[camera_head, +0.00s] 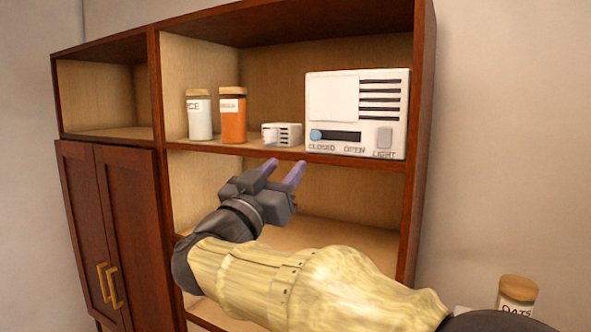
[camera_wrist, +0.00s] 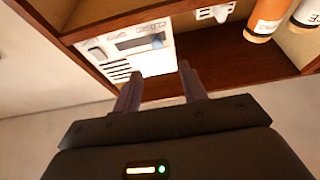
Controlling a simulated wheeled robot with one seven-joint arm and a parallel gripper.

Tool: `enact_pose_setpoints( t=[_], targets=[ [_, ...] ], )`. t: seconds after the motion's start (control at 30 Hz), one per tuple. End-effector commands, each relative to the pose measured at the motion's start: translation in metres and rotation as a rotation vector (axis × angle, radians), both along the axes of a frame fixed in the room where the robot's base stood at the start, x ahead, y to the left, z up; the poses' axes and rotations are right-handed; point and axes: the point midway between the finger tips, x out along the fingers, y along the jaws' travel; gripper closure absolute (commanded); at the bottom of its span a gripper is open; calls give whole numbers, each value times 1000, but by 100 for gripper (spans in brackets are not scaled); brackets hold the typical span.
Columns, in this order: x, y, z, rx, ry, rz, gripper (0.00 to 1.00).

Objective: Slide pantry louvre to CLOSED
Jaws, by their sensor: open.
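The pantry louvre is a white box (camera_head: 333,97) on the upper shelf with dark slats, a dark slot and a blue knob (camera_head: 316,135). The knob sits at the slot's left end, above the word CLOSED; OPEN is printed farther right. In the wrist view the louvre (camera_wrist: 150,62) appears upside down, with its knob (camera_wrist: 157,41) at the slot's right end. My gripper (camera_head: 283,170) is open and empty, in front of the shelf edge, below and left of the knob and apart from it. Its two fingers (camera_wrist: 160,75) point toward the louvre.
A small white box (camera_head: 287,134), an orange jar (camera_head: 232,116) and a white jar (camera_head: 199,117) stand left of the louvre. A grey LIGHT switch (camera_head: 384,137) is on its right side. An oats jar (camera_head: 516,294) is at lower right. The shelf front edge (camera_head: 355,160) runs beneath the louvre.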

Motion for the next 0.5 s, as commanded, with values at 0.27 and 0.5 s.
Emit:
enact_pose_setpoints(
  t=[0.27, 0.5],
  targets=[
    [-36, 25, -20, 0, -1, 4, 58],
    [-41, 28, -21, 0, 0, 1, 58]
  ],
)
